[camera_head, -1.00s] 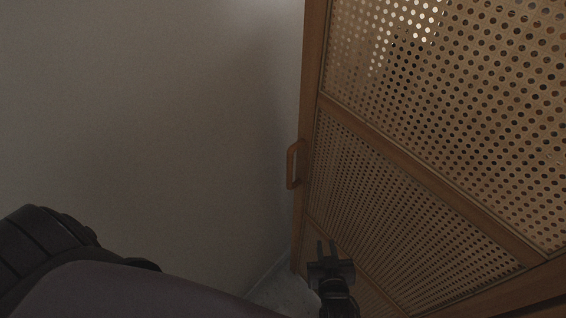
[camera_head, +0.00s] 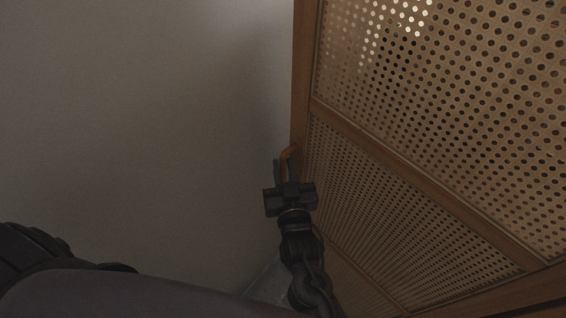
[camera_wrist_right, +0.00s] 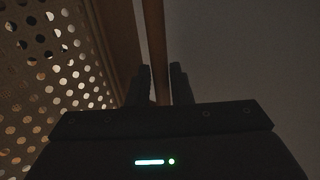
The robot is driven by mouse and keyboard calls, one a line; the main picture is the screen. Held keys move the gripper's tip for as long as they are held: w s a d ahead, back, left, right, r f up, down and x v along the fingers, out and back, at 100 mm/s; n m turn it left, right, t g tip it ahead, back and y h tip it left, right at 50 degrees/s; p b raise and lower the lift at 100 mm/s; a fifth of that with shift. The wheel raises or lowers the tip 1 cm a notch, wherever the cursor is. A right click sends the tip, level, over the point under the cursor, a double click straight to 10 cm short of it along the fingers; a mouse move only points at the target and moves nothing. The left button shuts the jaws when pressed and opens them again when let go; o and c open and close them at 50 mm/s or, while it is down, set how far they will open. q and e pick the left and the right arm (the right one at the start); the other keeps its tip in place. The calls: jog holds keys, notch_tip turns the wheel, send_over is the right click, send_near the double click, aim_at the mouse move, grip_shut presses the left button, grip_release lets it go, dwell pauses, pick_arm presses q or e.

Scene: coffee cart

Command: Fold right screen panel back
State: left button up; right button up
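The right screen panel (camera_head: 400,165) is a wooden frame with perforated cane infill, standing upright and angled on the right of the head view. Its wooden handle (camera_head: 289,152) is on the panel's left edge, partly hidden by my right gripper (camera_head: 285,171). That gripper is open, with one finger on each side of the handle bar. In the right wrist view, the bar (camera_wrist_right: 154,40) runs down between the two dark fingertips (camera_wrist_right: 162,80). Whether the fingers touch it is hard to tell. My left gripper is not in view.
A plain grey wall (camera_head: 140,120) fills the left of the head view, close to the panel's handle edge. My own dark arm parts cover the lower left.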

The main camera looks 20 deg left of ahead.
jog(key=shift+w+a, duration=0.2)
jog(key=shift+w, duration=0.15)
grip_shut()
jog(key=shift+s, duration=0.1)
